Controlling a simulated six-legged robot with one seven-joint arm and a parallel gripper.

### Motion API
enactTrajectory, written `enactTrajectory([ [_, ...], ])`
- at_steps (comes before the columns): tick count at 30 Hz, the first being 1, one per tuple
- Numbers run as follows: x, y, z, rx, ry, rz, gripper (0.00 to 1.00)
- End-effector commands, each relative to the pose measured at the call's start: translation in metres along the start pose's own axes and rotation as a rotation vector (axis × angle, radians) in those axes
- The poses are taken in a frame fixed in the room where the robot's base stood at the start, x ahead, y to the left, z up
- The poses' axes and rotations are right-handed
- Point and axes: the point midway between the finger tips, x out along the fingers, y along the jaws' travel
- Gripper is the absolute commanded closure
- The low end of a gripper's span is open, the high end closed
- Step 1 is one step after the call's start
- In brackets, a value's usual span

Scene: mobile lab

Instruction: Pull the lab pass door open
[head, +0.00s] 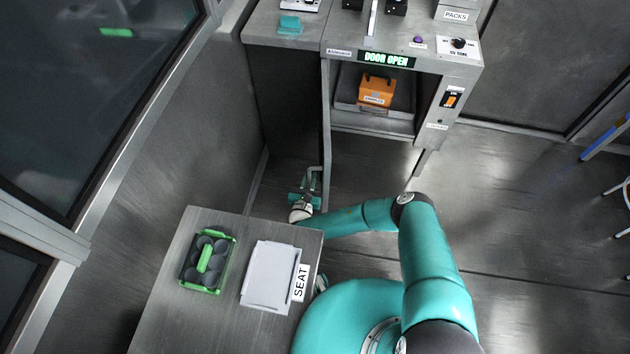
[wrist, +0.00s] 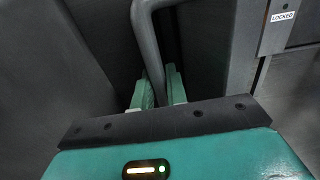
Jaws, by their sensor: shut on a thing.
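The lab pass door (head: 326,130) stands swung out from the front of the pass cabinet (head: 440,85), seen nearly edge-on in the head view. Its opening is uncovered, and the display (head: 386,60) reads DOOR OPEN. An orange case (head: 377,91) sits inside on a tray. The door's grey handle (head: 314,176) is at its near end. My gripper (head: 304,198) is at the handle. In the wrist view, the handle bar (wrist: 148,45) runs down between the two green fingers of my gripper (wrist: 158,88), which is shut on it. The lower bar is hidden behind the gripper body.
A grey bench (head: 190,310) at the lower left holds a green-handled carrier (head: 208,262) and a pale tray (head: 268,275) by a SEAT label. A glazed wall (head: 90,90) bounds the left. Open floor (head: 510,210) lies to the right; stools (head: 620,190) stand at the right edge.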

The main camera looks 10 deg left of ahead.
Motion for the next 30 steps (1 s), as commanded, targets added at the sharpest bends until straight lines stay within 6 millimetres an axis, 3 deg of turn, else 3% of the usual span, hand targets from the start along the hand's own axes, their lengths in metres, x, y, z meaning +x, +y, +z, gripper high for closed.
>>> enactTrajectory([
  [12,-0.002,0.023,0.003,0.003,-0.007,-0.056,1.00],
  [30,-0.008,0.030,0.003,0.004,-0.004,-0.064,1.00],
])
